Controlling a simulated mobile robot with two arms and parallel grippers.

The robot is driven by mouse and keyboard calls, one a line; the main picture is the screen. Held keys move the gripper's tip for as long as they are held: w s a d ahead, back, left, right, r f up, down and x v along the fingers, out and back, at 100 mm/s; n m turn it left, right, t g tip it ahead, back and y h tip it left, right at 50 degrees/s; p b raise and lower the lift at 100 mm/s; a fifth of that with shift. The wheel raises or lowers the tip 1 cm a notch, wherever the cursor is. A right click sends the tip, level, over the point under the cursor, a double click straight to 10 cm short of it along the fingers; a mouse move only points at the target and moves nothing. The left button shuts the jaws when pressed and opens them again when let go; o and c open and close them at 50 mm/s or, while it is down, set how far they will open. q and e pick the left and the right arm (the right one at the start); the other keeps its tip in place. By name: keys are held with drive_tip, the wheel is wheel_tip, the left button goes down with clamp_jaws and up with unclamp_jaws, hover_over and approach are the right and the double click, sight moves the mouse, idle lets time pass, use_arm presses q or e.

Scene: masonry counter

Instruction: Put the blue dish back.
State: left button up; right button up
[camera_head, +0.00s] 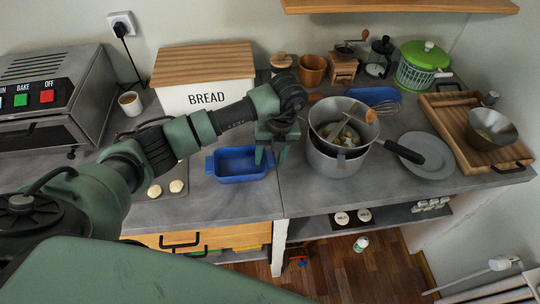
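A blue rectangular dish (238,168) with end handles sits on the grey counter near its front edge. My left gripper (270,156) points down over the dish's right end. Its two fingers are apart, with a gap between them, and partly hide the right handle; I cannot tell if they touch it. Another blue dish-like thing (372,96) lies at the back behind the pots, partly hidden by them and a whisk. My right gripper is not in view.
Stacked metal pots (338,160) stand close right of the gripper. A bread box (185,98) and an oven (85,110) stand left. Rolls (176,186) lie left of the dish.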

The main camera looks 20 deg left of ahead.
use_arm(q)
drive_tip(key=shift+r, duration=0.1)
drive_tip(key=shift+w+r, duration=0.1)
drive_tip(key=shift+r, duration=0.1)
drive_tip(key=r, duration=0.1)
drive_tip(key=r+b, duration=0.1)
drive_tip(key=r, duration=0.1)
drive_tip(key=r+b, duration=0.1)
drive_tip(key=shift+w+d+r, duration=0.25)
drive_tip(key=shift+d+r, duration=0.05)
drive_tip(key=shift+d, duration=0.1)
wheel_tip(320, 180, up, 7)
drive_tip(key=shift+w+d+f, duration=0.15)
drive_tip(key=shift+w+d, duration=0.05)
drive_tip(key=shift+d, duration=0.25)
